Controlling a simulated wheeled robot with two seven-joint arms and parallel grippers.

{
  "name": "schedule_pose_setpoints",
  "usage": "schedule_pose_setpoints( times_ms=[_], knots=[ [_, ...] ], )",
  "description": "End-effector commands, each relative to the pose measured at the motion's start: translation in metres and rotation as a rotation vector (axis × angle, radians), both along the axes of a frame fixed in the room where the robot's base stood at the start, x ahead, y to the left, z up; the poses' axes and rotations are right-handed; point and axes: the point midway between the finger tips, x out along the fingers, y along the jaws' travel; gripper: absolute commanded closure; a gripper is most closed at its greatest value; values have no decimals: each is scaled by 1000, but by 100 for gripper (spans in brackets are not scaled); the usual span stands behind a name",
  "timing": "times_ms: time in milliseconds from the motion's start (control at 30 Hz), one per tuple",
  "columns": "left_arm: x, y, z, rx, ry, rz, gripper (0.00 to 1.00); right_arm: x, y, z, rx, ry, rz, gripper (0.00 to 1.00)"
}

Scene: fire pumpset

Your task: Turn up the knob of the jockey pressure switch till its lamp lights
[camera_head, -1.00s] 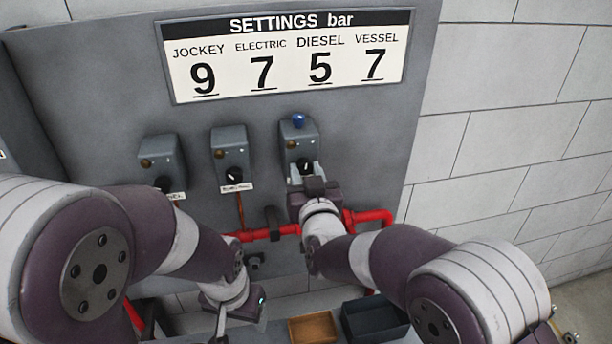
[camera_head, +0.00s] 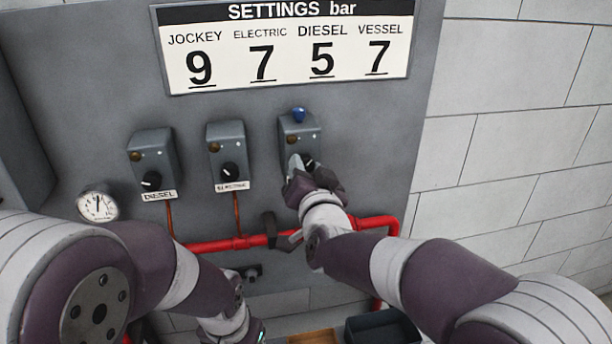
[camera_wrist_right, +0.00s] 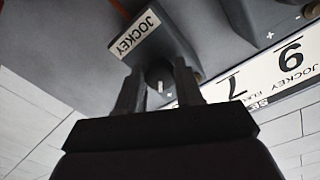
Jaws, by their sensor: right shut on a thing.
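The jockey pressure switch (camera_head: 298,140) is the rightmost of three grey boxes on the panel in the head view. A dark blue lamp (camera_head: 298,114) sits on its top; I see no clear glow. In the right wrist view its JOCKEY label (camera_wrist_right: 135,34) shows beside the round knob (camera_wrist_right: 159,78). My right gripper (camera_wrist_right: 159,92) is shut on that knob, one finger at each side, and is rolled over at an angle. In the head view the right gripper (camera_head: 303,168) hides the knob. My left gripper (camera_head: 258,336) is low, mostly cut off by the bottom edge.
The electric switch (camera_head: 226,145) and the diesel switch (camera_head: 150,155) stand to the left. The settings sign (camera_head: 285,50) reads jockey 9. A gauge (camera_head: 97,206) is at the left. A red pipe (camera_head: 215,245) runs below the boxes. A dark bin (camera_head: 380,330) is at the bottom.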

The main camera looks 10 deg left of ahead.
Motion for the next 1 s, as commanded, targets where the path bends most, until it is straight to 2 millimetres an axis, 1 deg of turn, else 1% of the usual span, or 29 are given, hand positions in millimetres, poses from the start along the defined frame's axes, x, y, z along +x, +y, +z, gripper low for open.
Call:
schedule_pose_setpoints(
  times_ms=[367,400,467,733,800,867,967,1000],
  knots=[
    [0,0,0,0,0,0,34,0,0,2,6,-1,-2,95],
    [0,0,0,0,0,0,34,0,0,2,6,-1,-2,58],
    [0,0,0,0,0,0,34,0,0,2,6,-1,-2,39],
    [0,0,-1,0,0,0,34,0,0,1,4,1,-1,39],
    [0,0,-3,0,0,0,34,-3,-1,0,4,1,0,39],
    [0,0,-6,0,0,0,34,-9,-3,0,5,-1,1,39],
    [0,0,-15,0,0,0,34,-28,-11,-2,6,-2,1,39],
    [0,0,-19,0,0,0,34,-39,-14,-1,7,-3,1,39]
  ],
)
